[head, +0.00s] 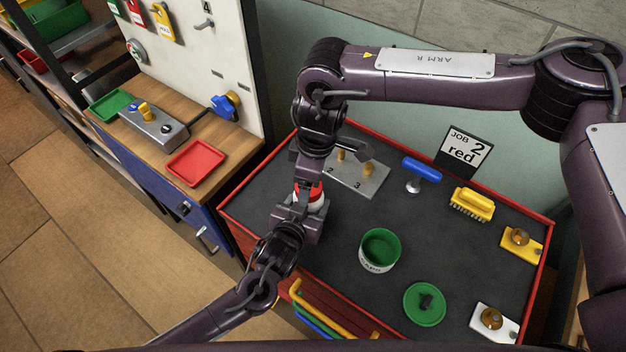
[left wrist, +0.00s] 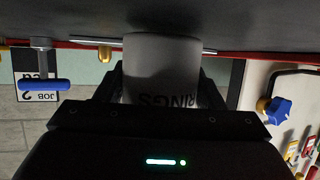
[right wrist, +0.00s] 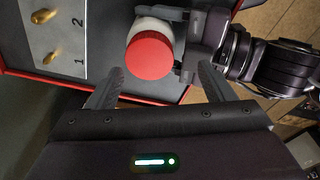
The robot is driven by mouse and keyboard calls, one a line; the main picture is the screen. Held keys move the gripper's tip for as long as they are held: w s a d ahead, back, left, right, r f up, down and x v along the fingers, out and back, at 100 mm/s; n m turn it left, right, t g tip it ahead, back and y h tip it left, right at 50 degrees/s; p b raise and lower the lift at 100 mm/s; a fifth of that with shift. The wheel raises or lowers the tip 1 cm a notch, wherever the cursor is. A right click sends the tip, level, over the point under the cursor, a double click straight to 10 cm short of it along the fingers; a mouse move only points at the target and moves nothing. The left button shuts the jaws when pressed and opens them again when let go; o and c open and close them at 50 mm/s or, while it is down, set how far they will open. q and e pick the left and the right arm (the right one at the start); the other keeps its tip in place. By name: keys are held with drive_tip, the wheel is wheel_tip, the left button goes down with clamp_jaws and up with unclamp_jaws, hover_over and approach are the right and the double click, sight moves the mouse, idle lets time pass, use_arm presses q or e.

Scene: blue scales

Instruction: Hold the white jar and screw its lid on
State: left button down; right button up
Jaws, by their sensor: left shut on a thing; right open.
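The white jar (left wrist: 160,65) stands between the fingers of my left gripper (head: 303,222), which is shut on it. Its dark lettering shows upside down in the left wrist view. A plain red lid (right wrist: 150,56) covers the jar's top in the right wrist view; I cannot tell how tightly it sits. In the head view the lid and jar are partly hidden by my arms. My right gripper (right wrist: 157,85) is open, its fingers apart from the lid and pointing towards it from above.
A white jar with a green inside (head: 380,250) and a green lid (head: 425,303) lie to the right on the dark bench top. A metal plate with pegs (head: 360,180), a blue-handled tool (head: 421,169), a yellow brush (head: 472,204) and a "JOB 2 red" sign (head: 465,150) are behind.

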drive_tip(key=shift+w+d, duration=0.15)
drive_tip(key=shift+w, duration=0.1)
drive_tip(key=shift+c, duration=0.5)
drive_tip(key=n, duration=0.3)
drive_tip(key=r+n, duration=0.1)
drive_tip(key=n, duration=0.3)
drive_tip(key=shift+w+r, duration=0.1)
drive_tip(key=shift+w, duration=0.05)
drive_tip(key=n, duration=0.3)
drive_tip(key=r+n, duration=0.1)
drive_tip(key=n, duration=0.2)
drive_tip(key=shift+w+n+h, duration=0.15)
drive_tip(key=shift+n+h, duration=0.15)
drive_tip(key=shift+h, duration=0.1)
drive_tip(key=n, duration=0.3)
drive_tip(key=r+n, duration=0.1)
drive_tip(key=n, duration=0.2)
drive_tip(key=shift+w+r, duration=0.1)
drive_tip(key=n, duration=0.5)
drive_tip(key=r+n, duration=0.1)
drive_tip(key=n, duration=0.1)
drive_tip(key=shift+w+h, duration=0.1)
drive_tip(key=shift+h, duration=0.2)
drive_tip(key=shift+f, duration=3.95)
